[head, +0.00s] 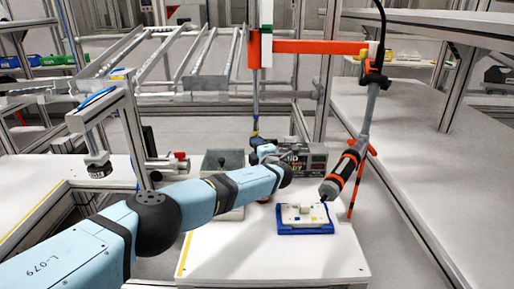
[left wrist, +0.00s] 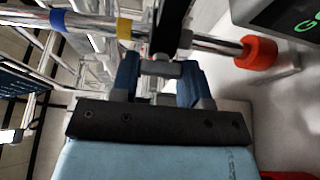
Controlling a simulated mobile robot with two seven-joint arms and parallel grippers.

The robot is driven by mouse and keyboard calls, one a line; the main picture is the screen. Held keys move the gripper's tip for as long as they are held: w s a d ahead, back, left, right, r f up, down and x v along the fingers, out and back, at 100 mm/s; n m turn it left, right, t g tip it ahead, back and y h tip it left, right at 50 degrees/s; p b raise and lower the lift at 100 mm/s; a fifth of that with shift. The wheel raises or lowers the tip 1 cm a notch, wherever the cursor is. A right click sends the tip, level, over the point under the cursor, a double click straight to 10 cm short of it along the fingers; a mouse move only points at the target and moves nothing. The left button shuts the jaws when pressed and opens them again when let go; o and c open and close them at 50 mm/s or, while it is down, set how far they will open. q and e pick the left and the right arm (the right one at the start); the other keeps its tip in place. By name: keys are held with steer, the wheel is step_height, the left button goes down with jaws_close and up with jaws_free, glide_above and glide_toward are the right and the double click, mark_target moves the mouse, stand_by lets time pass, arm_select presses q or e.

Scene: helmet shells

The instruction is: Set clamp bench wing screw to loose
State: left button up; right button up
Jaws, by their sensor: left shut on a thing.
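My left arm reaches from the lower left to the back of the white bench (head: 260,250) in the head view. Its gripper (head: 266,152) is at the foot of an upright pole (head: 257,100). In the left wrist view the two blue fingers of the gripper (left wrist: 160,80) are shut on a small grey piece (left wrist: 160,68), apparently the clamp's wing screw. The fingers hide part of it, and its turn cannot be read. The pole (left wrist: 215,43), with blue and yellow bands and a red-orange collar (left wrist: 258,53), runs across just beyond the fingers. My right gripper is not in view.
A black and orange screwdriver (head: 345,168) hangs at the right from an orange boom (head: 320,47). Below it a blue tray (head: 290,232) holds a white part. A grey display box (head: 312,158) and a grey bin (head: 224,160) stand near the gripper. The bench front is clear.

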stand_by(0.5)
arm_select(q)
steer(key=o, duration=0.6)
steer(key=shift+o, duration=0.2)
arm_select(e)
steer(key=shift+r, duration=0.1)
arm_select(q)
steer(key=p+v, duration=0.4)
steer(key=v, duration=1)
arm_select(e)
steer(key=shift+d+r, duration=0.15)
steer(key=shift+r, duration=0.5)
arm_select(q)
steer(key=shift+f, duration=0.1)
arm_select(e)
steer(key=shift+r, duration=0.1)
